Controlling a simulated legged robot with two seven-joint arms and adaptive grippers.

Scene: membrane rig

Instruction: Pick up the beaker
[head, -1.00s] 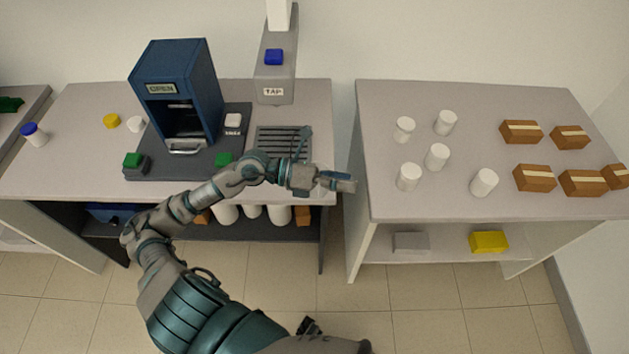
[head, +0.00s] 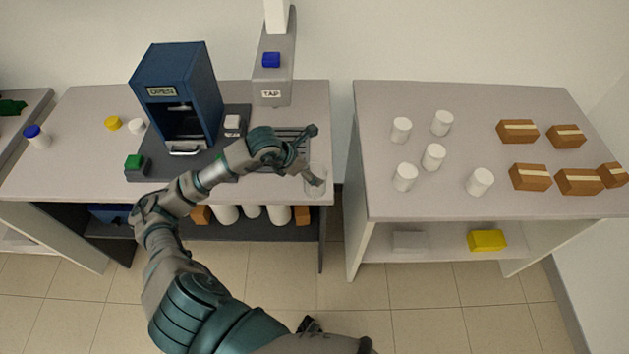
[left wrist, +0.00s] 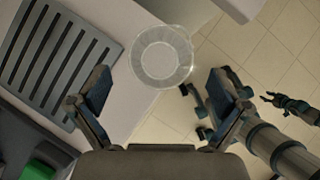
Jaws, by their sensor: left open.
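The clear beaker (head: 318,182) is at the front right corner of the left counter, faint against the grey top. In the left wrist view I see its round rim (left wrist: 161,57) from above, near the counter edge. My left gripper (head: 310,172) is above and beside the beaker, pointing down. In the left wrist view its two fingers (left wrist: 160,88) are spread apart with nothing between them, and the beaker appears just beyond the tips, centred between them. A dark hand-like part of mine (left wrist: 290,106) shows at the right of that view, too small to read.
A slotted drain grate (left wrist: 58,55) lies beside the beaker, under the tap (head: 273,80). A blue cabinet (head: 178,90) stands on the counter.

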